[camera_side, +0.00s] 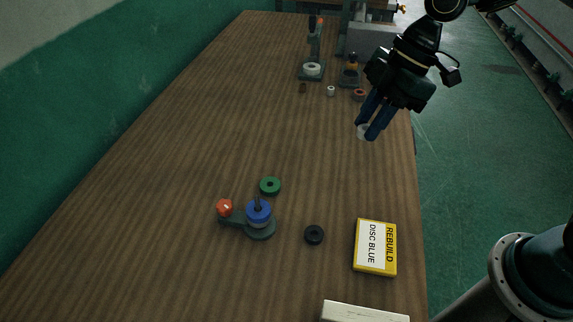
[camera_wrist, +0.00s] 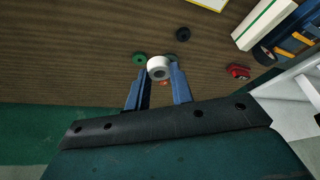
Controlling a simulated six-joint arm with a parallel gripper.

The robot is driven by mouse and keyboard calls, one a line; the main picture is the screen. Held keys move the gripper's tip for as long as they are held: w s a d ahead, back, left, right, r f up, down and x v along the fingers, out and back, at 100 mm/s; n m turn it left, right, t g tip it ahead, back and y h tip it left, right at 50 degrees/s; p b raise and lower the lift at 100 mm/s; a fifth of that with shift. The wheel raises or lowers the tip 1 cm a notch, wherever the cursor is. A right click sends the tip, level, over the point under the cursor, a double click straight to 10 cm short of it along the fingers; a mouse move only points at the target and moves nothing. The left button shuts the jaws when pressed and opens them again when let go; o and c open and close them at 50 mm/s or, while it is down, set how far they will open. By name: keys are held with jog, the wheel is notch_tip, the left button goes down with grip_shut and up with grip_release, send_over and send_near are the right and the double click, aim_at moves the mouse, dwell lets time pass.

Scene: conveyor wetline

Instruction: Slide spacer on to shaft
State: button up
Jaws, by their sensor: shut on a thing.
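My gripper (camera_side: 368,129) is shut on a white ring-shaped spacer (camera_side: 362,132), above the right part of the table. The upright shaft (camera_side: 257,201) stands on a dark base (camera_side: 262,231), at the lower middle of the side view. A blue disc (camera_side: 259,214) is around the shaft. An orange knob (camera_side: 225,208) is at the base's left end. My gripper is well apart from the shaft. In the wrist view the shaft is hidden.
A green ring (camera_side: 270,186) and a black ring (camera_side: 314,234) lie near the base. A yellow card reading "REBUILD DISC BLUE" (camera_side: 377,262) lies to the right. Fixtures (camera_side: 312,70) and small rings stand at the far end. The table's middle (camera_side: 220,120) is clear.

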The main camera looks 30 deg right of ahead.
jog(key=shift+r, duration=0.65)
jog(key=w+a+f, duration=0.1)
jog(key=w+a, duration=0.1)
jog(key=a, duration=0.7)
jog(key=w+a+f, duration=0.2)
jog(key=a, duration=0.8)
jog(key=shift+w+a, duration=0.25)
jog(key=shift+f, duration=0.2)
jog(key=shift+f, duration=2.95)
jog(key=shift+f, duration=2.25)
